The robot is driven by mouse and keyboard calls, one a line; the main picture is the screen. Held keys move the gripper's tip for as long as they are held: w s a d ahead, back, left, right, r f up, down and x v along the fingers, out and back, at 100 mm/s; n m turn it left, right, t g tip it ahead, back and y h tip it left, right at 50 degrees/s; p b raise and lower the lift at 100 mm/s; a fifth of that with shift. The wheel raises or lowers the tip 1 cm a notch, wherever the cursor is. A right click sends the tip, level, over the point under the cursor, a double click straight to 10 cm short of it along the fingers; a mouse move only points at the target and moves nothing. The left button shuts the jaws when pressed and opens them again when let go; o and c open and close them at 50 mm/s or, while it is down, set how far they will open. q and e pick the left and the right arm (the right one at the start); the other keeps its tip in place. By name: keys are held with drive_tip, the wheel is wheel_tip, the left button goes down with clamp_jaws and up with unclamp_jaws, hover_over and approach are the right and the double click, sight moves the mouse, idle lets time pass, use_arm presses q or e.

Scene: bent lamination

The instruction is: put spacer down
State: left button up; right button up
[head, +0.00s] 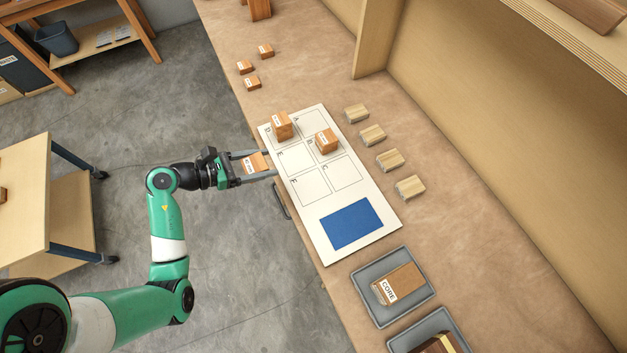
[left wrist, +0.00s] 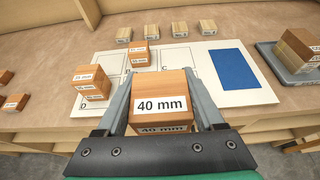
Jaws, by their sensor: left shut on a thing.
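My left gripper (head: 262,165) is shut on an orange-brown wooden spacer (head: 255,162) at the board's left edge in the head view. In the left wrist view the held spacer (left wrist: 162,95) reads "40 mm" and sits between the two fingers. The white board (head: 309,236) has lettered outlined cells and a blue rectangle (head: 351,223). One labelled block stack (head: 282,126) stands in cell D and another (head: 326,140) around cell B. I cannot tell whether the held spacer touches anything below. My right gripper is not in view.
Several pale wooden blocks (head: 372,135) line the board's right side. Small orange blocks (head: 245,67) lie on the bench beyond the board. A grey tray (head: 431,291) holds a block labelled "CORE" (head: 400,284); a second tray (head: 396,346) is nearer. A wooden panel rises at right.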

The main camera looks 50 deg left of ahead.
use_arm(q)
drive_tip(key=w+d+f+b, duration=0.2)
drive_tip(key=w+d+f, duration=0.25)
drive_tip(key=w, duration=0.25)
drive_tip(key=b, duration=0.2)
hover_over(316, 184)
drive_tip(key=s, duration=0.1)
drive_tip(key=f, duration=0.4)
drive_tip(key=shift+a+f, duration=0.15)
drive_tip(key=shift+a, duration=0.15)
drive_tip(key=shift+w+d+f, duration=0.1)
drive_tip(key=shift+w+f, duration=0.05)
drive_tip(key=shift+w, duration=0.15)
drive_tip(key=shift+w+d+f+b, duration=0.15)
drive_tip(key=shift+f+b, duration=0.35)
drive_tip(key=shift+f, duration=0.5)
drive_tip(key=shift+w+d+f+b, duration=0.1)
drive_tip(key=shift+f+b, duration=0.35)
drive_tip(key=shift+f, duration=0.55)
